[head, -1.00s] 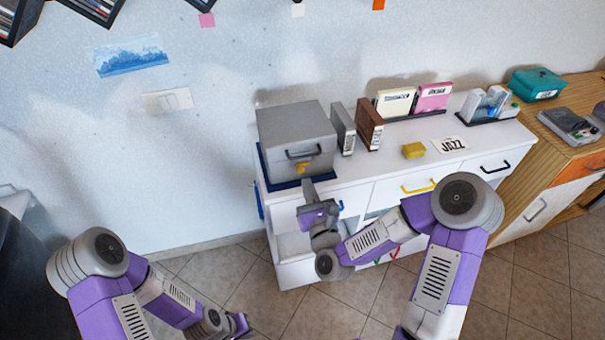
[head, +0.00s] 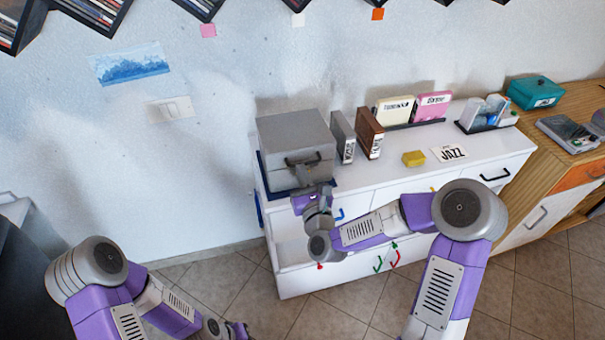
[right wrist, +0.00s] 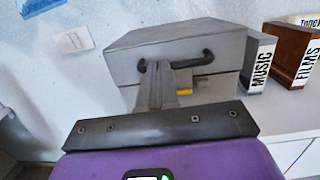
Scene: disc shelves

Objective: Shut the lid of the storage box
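The grey storage box (head: 276,182) stands on the left end of the white cabinet. Its lid (head: 290,128) lies over the box body with a dark handle on its front (right wrist: 207,56); no gap shows between lid and body. A yellow latch (right wrist: 198,90) shows below the handle in the right wrist view. My right gripper (head: 304,176) is right in front of the box, its fingers together just below the handle; whether they touch it I cannot tell. It also shows in the right wrist view (right wrist: 167,72). My left gripper (head: 240,332) is low at the bottom edge, its fingers unclear.
A grey MUSIC box (head: 342,135) and a brown FILMS box (head: 369,132) stand close to the right of the storage box. Drawer handles project from the cabinet front.

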